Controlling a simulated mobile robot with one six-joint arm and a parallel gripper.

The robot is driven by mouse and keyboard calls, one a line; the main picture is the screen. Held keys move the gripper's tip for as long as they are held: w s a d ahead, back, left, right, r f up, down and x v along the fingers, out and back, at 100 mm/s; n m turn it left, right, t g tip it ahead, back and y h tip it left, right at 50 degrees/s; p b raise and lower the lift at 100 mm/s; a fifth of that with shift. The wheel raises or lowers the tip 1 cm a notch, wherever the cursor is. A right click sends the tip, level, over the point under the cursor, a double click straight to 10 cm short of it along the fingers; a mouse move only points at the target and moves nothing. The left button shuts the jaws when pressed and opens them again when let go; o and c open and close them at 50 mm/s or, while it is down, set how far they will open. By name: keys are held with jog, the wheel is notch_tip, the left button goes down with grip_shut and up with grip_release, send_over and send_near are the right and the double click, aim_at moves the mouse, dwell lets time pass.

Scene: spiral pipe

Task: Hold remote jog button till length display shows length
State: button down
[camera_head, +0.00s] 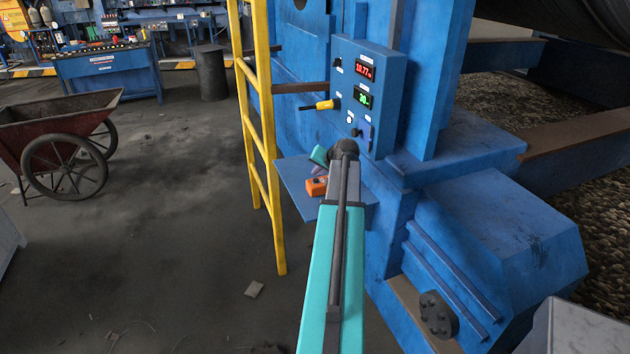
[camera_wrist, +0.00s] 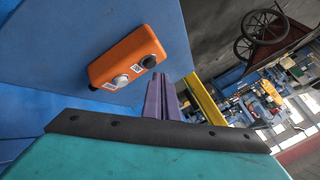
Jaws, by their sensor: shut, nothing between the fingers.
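The orange remote (camera_head: 316,187) lies on a small blue shelf (camera_head: 296,183) fixed to the blue machine. In the wrist view the remote (camera_wrist: 127,60) shows a pale button (camera_wrist: 121,80) and a black button (camera_wrist: 148,62). In the head view my gripper (camera_head: 319,170) shows just behind the remote, partly hidden by my arm. The panel has a red display (camera_head: 365,68) reading about 10.77 and a green display (camera_head: 362,97) whose digits are hard to read.
A yellow-handled lever (camera_head: 325,105) sticks out left of the panel. A yellow ladder (camera_head: 262,120) stands close left of the shelf. A red wheelbarrow (camera_head: 60,135) is further left, with open floor between. A blue console (camera_head: 108,70) stands at the back.

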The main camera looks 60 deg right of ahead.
jog(key=shift+r+p, duration=1.15)
jog(key=shift+r, duration=1.35)
jog(key=shift+f, duration=0.1)
dwell(0.8)
